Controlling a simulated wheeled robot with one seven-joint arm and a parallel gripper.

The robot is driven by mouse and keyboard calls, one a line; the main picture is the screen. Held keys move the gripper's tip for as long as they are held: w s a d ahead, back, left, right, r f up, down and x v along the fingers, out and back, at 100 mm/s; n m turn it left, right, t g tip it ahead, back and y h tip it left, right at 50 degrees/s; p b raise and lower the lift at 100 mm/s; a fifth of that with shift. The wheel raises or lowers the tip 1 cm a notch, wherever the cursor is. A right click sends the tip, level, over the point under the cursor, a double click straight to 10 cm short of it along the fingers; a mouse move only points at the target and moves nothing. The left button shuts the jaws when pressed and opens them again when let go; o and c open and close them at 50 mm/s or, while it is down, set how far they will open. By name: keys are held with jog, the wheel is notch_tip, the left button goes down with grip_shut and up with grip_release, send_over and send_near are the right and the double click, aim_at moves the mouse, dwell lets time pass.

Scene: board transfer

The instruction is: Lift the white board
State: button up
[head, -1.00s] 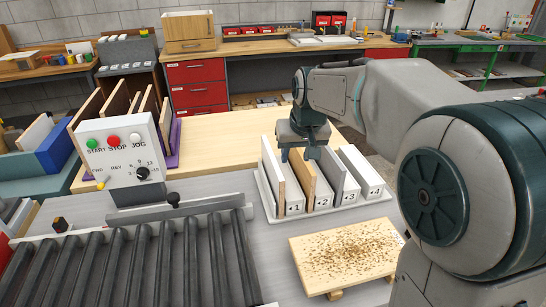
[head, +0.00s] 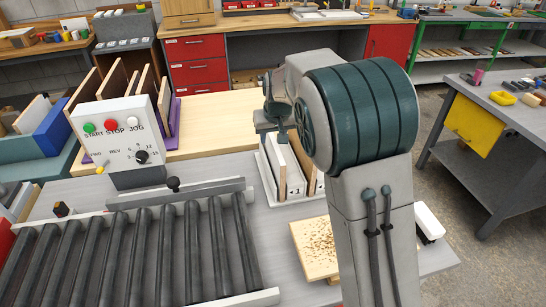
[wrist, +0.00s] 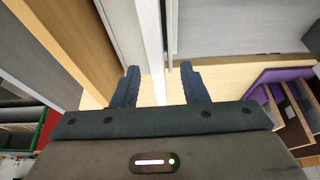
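A white board (wrist: 152,45) shows edge-on in the wrist view, as a narrow upright strip between my two fingers. My gripper (wrist: 160,88) is open, with a gap visible on either side of the strip. In the head view my gripper (head: 271,138) is over the back left part of a white slotted rack (head: 268,190). A pale board face (head: 290,165) stands upright in that rack. My arm hides the rack's right side and the boards there.
A roller conveyor (head: 140,250) and its control box (head: 118,130) lie left of the rack. A speckled wooden board (head: 312,245) lies in front, partly behind my arm. A purple rack (wrist: 285,75) with upright boards stands nearby. Red drawers (head: 195,60) are behind.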

aim_at(273, 138)
jog(key=shift+p+x, duration=0.5)
jog(key=shift+x, duration=1.85)
jog(key=shift+w+d, duration=0.1)
jog(key=shift+d, duration=0.05)
grip_shut()
jog(key=shift+r, duration=0.1)
